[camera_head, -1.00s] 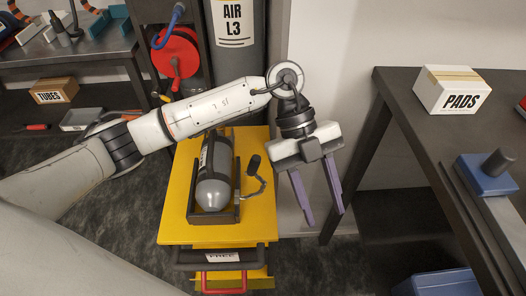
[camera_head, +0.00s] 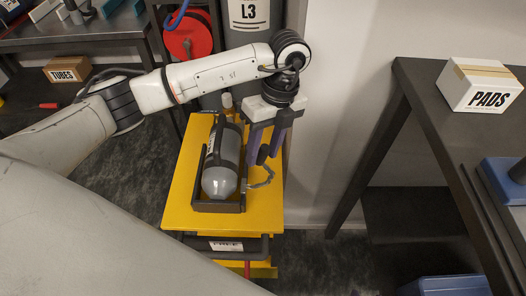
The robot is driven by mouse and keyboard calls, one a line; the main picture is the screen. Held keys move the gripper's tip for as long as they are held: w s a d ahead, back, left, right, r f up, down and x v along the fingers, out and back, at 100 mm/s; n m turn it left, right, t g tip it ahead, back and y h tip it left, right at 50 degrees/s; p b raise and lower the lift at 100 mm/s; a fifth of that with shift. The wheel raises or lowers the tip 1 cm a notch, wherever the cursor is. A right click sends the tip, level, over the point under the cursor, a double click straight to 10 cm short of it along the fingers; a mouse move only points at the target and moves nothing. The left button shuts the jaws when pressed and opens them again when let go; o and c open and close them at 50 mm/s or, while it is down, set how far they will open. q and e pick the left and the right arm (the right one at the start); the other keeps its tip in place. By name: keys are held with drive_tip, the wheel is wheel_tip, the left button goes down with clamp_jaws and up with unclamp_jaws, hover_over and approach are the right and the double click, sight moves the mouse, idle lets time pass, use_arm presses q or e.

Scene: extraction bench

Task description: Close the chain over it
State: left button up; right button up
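The grey cylinder (camera_head: 219,180) lies in a dark cradle (camera_head: 216,206) on the yellow cart top (camera_head: 265,212). A dark strap shows over its far part. The short chain (camera_head: 263,182) hangs at the cradle's right side, with a dark handle-like end (camera_head: 263,155) standing up. My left gripper (camera_head: 264,160) is over the cart, right of the cylinder, pointing down. Its purple fingers look apart, one on each side of the dark end. I cannot tell whether they touch it. My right gripper is not in view.
A red hose reel (camera_head: 186,42) and a grey AIR L3 cylinder (camera_head: 249,14) stand behind the cart. A dark bench (camera_head: 440,120) with a PADS box (camera_head: 481,86) is at right. Left shelving holds a TUBES box (camera_head: 67,69). Floor between cart and bench is clear.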

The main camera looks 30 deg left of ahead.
use_arm(q)
drive_tip(key=shift+f, duration=0.4)
clamp_jaws()
drive_tip(key=shift+s+a, duration=0.1)
